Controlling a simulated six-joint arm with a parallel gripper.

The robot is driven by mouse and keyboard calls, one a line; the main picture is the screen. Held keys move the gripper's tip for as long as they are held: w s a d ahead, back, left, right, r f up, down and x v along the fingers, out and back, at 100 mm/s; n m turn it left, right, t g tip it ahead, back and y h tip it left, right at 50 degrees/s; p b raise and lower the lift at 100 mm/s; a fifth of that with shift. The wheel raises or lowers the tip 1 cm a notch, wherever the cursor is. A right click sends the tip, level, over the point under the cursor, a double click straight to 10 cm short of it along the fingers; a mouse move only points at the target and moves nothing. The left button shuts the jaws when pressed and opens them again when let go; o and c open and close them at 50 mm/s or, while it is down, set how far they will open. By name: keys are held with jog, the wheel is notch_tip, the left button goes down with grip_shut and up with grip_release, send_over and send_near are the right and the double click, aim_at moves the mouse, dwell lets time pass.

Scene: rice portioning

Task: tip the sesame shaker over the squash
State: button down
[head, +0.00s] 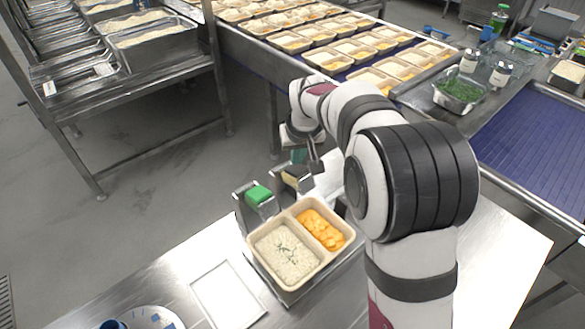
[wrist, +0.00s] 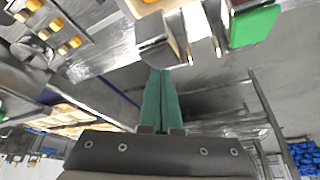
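The squash (head: 321,230) lies as orange pieces in the right compartment of a beige tray (head: 254,262). In the wrist view, the teal fingers (wrist: 160,75) lie side by side with no visible gap. A grey metal piece shows right beyond their tips; I cannot tell whether they touch it.
Rice with green flecks (head: 285,256) fills the tray's left compartment. A green-topped shaker (head: 258,195) stands in a holder left of the cream one. A white framed plate (head: 228,295) lies on the steel table. A conveyor with filled trays (head: 335,62) runs behind.

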aim_at(303, 176)
jog(key=shift+f, duration=0.3)
jog(key=shift+f, duration=0.55)
jog(key=shift+s+d+f, duration=0.2)
jog(key=shift+f, duration=0.5)
jog(key=shift+s+d+f, duration=0.25)
jog(key=shift+f, duration=0.5)
jog(key=shift+s+d+f, duration=0.2)
jog(key=shift+f, duration=0.5)
jog(key=shift+r, duration=0.1)
jog(key=shift+w+a+r, duration=0.2)
jog(key=shift+r, duration=0.8)
jog(key=shift+w+a+r, duration=0.25)
jog(key=shift+r, duration=0.7)
jog(key=shift+w+a+r, duration=0.2)
jog(key=shift+r, duration=0.8)
